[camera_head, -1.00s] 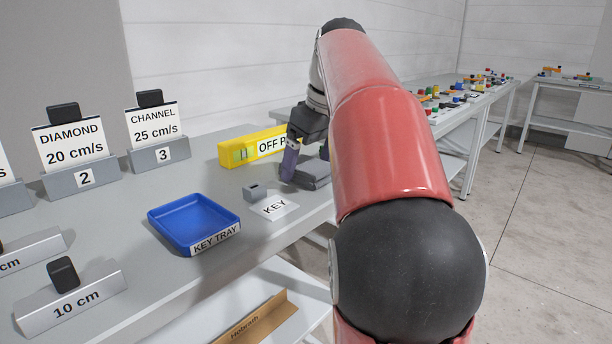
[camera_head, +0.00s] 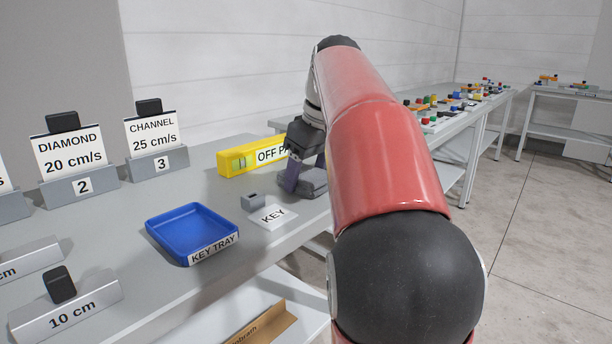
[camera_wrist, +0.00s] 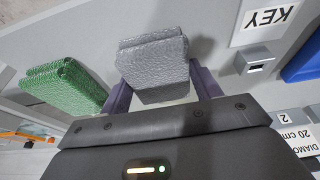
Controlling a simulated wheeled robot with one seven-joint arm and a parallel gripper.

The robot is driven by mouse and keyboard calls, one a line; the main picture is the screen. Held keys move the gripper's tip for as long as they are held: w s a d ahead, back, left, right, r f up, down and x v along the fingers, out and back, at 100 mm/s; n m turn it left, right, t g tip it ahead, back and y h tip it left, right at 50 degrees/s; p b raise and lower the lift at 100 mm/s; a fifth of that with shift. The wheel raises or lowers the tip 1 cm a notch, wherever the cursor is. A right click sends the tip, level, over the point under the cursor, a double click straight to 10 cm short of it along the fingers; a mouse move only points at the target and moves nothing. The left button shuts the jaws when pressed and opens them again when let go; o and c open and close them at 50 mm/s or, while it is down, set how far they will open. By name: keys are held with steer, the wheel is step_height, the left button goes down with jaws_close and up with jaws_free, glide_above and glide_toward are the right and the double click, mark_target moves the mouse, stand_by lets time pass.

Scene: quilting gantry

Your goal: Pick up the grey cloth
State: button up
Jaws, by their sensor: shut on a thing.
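The grey cloth (camera_wrist: 152,65), a folded textured pad, sits between the two purple fingers of my gripper (camera_wrist: 161,88) in the wrist view. My gripper is shut on it, one finger at each side. In the head view my gripper (camera_head: 306,172) points down at the right part of the table, with the cloth (camera_head: 312,188) low between its fingers, partly hidden by the fingers and my arm. Whether the cloth touches the table or is just above it, I cannot tell.
A green cloth (camera_wrist: 65,85) lies beside the grey one. A yellow "OFF" holder (camera_head: 238,160) stands behind my gripper. A small grey block (camera_head: 253,201), a KEY card (camera_head: 273,216) and a blue key tray (camera_head: 190,260) are left of it. Sign stands line the left.

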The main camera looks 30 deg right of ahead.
mark_target(307, 173)
step_height(307, 173, up, 10)
steer(key=p, duration=0.1)
steer(key=shift+p, duration=0.3)
steer(key=o, duration=0.5)
steer(key=shift+c, duration=0.2)
steer(key=c, duration=0.3)
steer(key=shift+f, duration=0.1)
